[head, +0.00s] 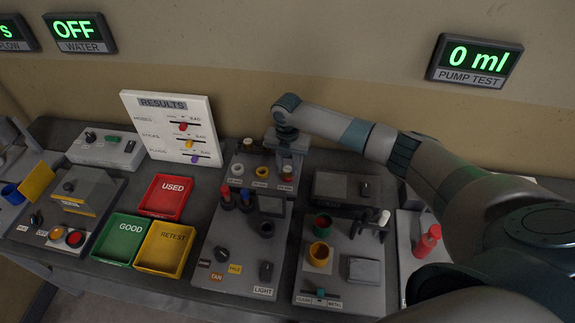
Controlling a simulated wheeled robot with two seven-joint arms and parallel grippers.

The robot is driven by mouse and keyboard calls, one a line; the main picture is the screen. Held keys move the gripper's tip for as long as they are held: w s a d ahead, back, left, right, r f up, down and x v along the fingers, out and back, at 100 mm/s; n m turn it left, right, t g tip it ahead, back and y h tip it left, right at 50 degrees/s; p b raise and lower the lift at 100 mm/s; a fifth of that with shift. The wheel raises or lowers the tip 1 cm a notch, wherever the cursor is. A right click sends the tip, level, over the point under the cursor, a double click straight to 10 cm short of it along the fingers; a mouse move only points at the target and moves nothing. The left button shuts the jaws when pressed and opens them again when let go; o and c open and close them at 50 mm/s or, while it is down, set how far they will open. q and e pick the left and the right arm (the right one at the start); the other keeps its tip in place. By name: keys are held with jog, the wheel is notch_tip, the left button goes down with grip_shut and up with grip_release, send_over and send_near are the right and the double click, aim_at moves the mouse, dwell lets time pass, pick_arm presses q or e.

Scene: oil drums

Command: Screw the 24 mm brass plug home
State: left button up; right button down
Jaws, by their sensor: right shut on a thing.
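My right gripper (288,158) points down over the right side of the small grey stand (250,185) in the middle of the bench. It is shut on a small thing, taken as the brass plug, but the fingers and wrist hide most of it. Just below the fingers is a brown-topped piece (287,173) at the right end of the stand's row. I cannot tell whether it touches the gripper. A yellow piece (262,171) and a white piece (237,169) stand to its left. The size labels are too small to read. My left gripper is not in view.
A grey panel with a dark socket (266,229) lies in front of the stand. Red (166,196), green (119,239) and yellow (163,248) trays are to the left. A RESULTS board (171,128) stands behind.

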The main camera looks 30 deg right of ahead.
jog(key=shift+r+m+p, duration=0.15)
jog(key=shift+m+p, duration=0.15)
jog(key=shift+m, duration=0.9)
jog(key=shift+f, duration=0.2)
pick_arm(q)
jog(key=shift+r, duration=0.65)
pick_arm(e)
jog(key=shift+m, duration=1.9)
jog(key=c, duration=1.3)
grip_release()
jog(key=shift+o, duration=0.2)
